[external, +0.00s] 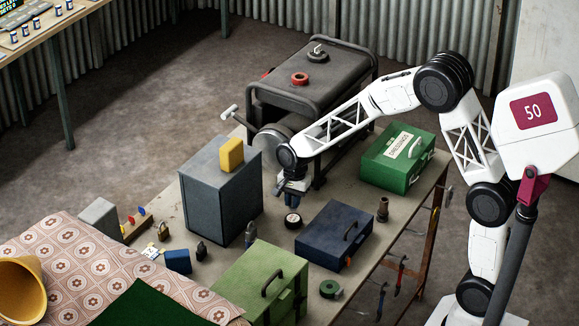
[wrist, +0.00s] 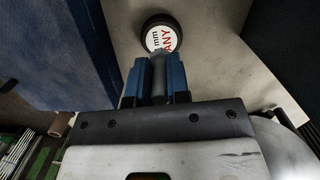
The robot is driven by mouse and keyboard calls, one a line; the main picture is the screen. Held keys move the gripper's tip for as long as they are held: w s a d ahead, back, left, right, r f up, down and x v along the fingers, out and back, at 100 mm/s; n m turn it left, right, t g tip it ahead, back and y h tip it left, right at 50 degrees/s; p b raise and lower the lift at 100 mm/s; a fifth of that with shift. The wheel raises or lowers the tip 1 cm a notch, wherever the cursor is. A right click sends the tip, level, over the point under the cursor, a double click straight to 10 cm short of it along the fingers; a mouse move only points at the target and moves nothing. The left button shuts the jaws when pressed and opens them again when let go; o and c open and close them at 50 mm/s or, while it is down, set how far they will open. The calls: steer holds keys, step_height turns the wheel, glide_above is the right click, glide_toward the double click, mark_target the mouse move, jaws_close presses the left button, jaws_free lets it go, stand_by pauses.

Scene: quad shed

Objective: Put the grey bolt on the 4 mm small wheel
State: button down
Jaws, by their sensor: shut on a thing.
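My gripper (external: 287,190) is low over the workbench, between the grey cabinet and the dark blue case. In the wrist view its two blue fingers (wrist: 156,80) are shut on the grey bolt (wrist: 158,72), which stands between them. The small wheel (external: 293,221) lies flat on the bench, just below the gripper in the external view. In the wrist view the wheel (wrist: 162,32) has a black rim and a white face with red letters and "mm". It is just beyond the fingertips; the bolt's tip overlaps its near edge in the picture. I cannot tell whether they touch.
A grey cabinet (external: 214,190) with a yellow block (external: 231,154) on top stands left of the gripper. A dark blue case (external: 334,235) is at the right. A green case (external: 258,284) is in front, a green box (external: 398,160) behind right. A generator (external: 312,80) stands behind.

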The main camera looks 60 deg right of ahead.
steer(key=shift+f, duration=1.85)
steer(key=shift+f, duration=0.15)
steer(key=c, duration=1.1)
jaws_free()
step_height(320, 180, up, 12)
steer(key=d, duration=0.1)
steer(key=shift+d, duration=0.25)
steer(key=shift+w, duration=0.1)
